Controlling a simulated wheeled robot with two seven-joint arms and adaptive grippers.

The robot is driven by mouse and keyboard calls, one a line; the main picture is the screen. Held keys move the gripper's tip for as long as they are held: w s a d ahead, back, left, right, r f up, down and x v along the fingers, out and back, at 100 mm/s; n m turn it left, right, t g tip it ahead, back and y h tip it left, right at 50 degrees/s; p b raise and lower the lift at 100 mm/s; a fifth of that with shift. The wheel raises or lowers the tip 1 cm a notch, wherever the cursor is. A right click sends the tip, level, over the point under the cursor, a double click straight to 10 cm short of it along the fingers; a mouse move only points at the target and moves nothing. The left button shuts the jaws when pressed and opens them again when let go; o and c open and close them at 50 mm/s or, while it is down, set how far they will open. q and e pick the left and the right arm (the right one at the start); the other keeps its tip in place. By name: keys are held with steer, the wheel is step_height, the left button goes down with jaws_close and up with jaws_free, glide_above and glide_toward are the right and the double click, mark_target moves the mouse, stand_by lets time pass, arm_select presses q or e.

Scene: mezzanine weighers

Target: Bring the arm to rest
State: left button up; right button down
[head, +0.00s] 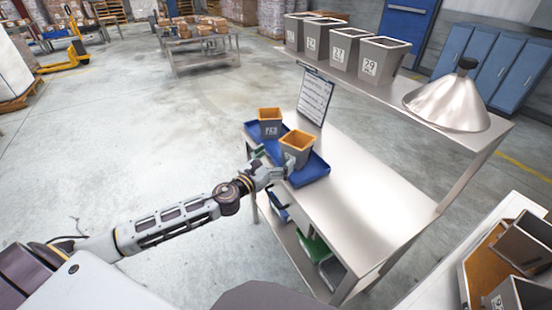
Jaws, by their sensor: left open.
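My left arm comes in from the left and reaches to the near left edge of the steel workbench (375,200). My left gripper (272,165) is open beside a grey bin with an orange-brown inside (297,149). That bin stands upright on a blue tray (312,172). I cannot tell whether the fingers touch the bin. A second similar bin with a number label (270,123) stands behind it on the blue tray. My right gripper does not show.
A shelf over the bench holds several numbered grey bins (382,58) and a metal cone (450,102). A clipboard (314,98) stands upright at the back of the bench. More bins (520,295) sit at the lower right. The floor (130,150) on the left is clear.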

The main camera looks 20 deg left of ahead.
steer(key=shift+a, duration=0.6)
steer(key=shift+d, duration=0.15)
